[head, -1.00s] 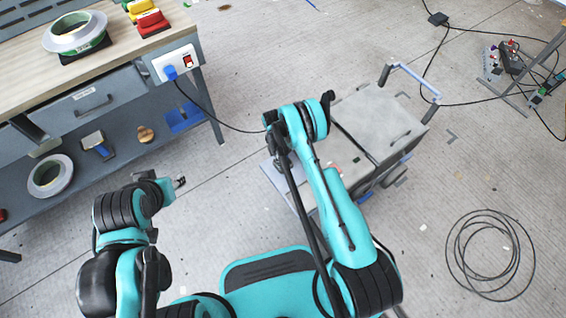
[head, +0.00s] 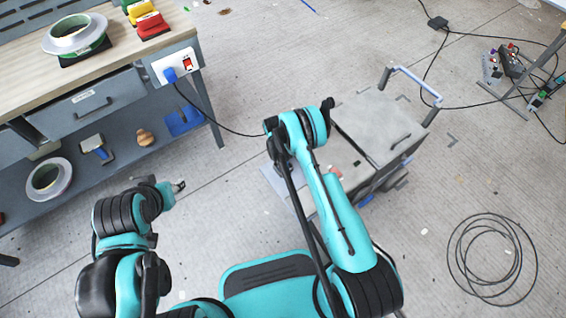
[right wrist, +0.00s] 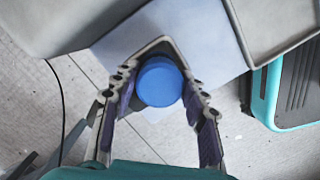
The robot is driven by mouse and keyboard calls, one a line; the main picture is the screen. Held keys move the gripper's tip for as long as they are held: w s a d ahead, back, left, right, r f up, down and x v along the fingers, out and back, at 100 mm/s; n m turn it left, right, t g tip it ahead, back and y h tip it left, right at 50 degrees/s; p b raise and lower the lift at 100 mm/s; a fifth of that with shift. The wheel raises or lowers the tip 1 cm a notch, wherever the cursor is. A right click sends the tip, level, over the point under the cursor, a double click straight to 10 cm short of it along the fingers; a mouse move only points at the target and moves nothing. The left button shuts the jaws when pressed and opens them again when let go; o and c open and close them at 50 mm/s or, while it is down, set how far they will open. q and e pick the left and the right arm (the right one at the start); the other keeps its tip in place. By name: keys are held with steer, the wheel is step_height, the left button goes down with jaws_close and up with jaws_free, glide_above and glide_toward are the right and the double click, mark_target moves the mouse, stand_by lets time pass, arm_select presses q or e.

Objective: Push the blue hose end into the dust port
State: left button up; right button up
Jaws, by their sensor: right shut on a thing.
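The blue hose end (right wrist: 160,82) shows as a round blue piece between the fingers of my right gripper (right wrist: 160,64) in the right wrist view. The gripper is shut on it, above a pale flat panel (right wrist: 212,40). In the head view my right arm hides this gripper and the hose end. I cannot make out the dust port in either view. My left gripper (head: 179,186) is over bare floor left of the middle, small in the head view and away from the hose end; its jaw opening is unclear.
A grey wheeled cart (head: 375,125) with a blue-grey handle stands beyond my right arm. A workbench (head: 120,62) with tape rolls and a plugged socket box (head: 178,67) is at the left. A cable crosses to the cart. Coiled cable (head: 492,260) lies on open floor right.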

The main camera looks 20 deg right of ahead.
steer(key=shift+r+p, duration=0.3)
steer(key=shift+r, duration=0.25)
steer(key=r+p, duration=0.1)
steer(key=r, duration=0.1)
steer(key=r+p, duration=0.1)
steer(key=r, duration=0.1)
steer(key=shift+s, duration=0.4)
steer(key=s+d+r+b, duration=0.1)
steer(key=s+r+b, duration=0.1)
steer(key=s+r, duration=0.4)
steer(key=s, duration=0.4)
steer(key=shift+s+d, duration=0.3)
steer(key=shift+s, duration=0.1)
step_height(320, 180, up, 26)
steer(key=s+a+m+g+y, duration=0.1)
steer(key=s+m, duration=0.1)
steer(key=m, duration=1.1)
steer(key=shift+a+y, duration=0.2)
steer(key=shift+y, duration=0.1)
